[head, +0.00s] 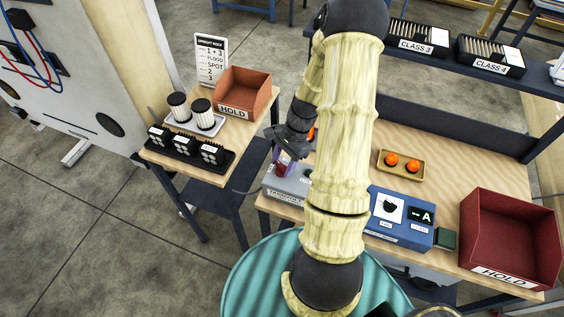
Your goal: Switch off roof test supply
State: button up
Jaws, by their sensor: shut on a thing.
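A grey box (271,182) with a label on its front, too small to read surely, stands at the left front of the wooden bench. A small red switch part (281,168) shows on its top, beside a clear purplish piece. My gripper (285,152) is over this box with its fingers down at the switch, shut on it. The fingertips are small and partly dark, so the exact contact is hard to see. My arm hides the right part of the grey box and the bench behind it.
A blue meter box (399,232) with a display and a dark red HOLD bin (505,240) stand to the right. A tray (401,174) holds orange knobs. On the left table are an orange HOLD bin (243,91), a lamp tray (199,126) and a black rack (184,153).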

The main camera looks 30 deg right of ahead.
jog(key=shift+n, duration=0.4)
jog(key=shift+w+n+g+h+p, duration=0.1)
jog(key=shift+n+g+h+p, duration=0.3)
jog(key=shift+n, duration=0.9)
jog(key=shift+w+n+g+h+p, duration=0.15)
jog(key=shift+n+g, duration=0.45)
jog(key=shift+n, duration=0.7)
jog(key=shift+s+r, duration=0.1)
jog(key=o, duration=1)
jog(key=shift+d, duration=0.1)
jog(key=b+v, duration=0.3)
jog(key=v, duration=1.4)
jog(key=shift+r, duration=0.15)
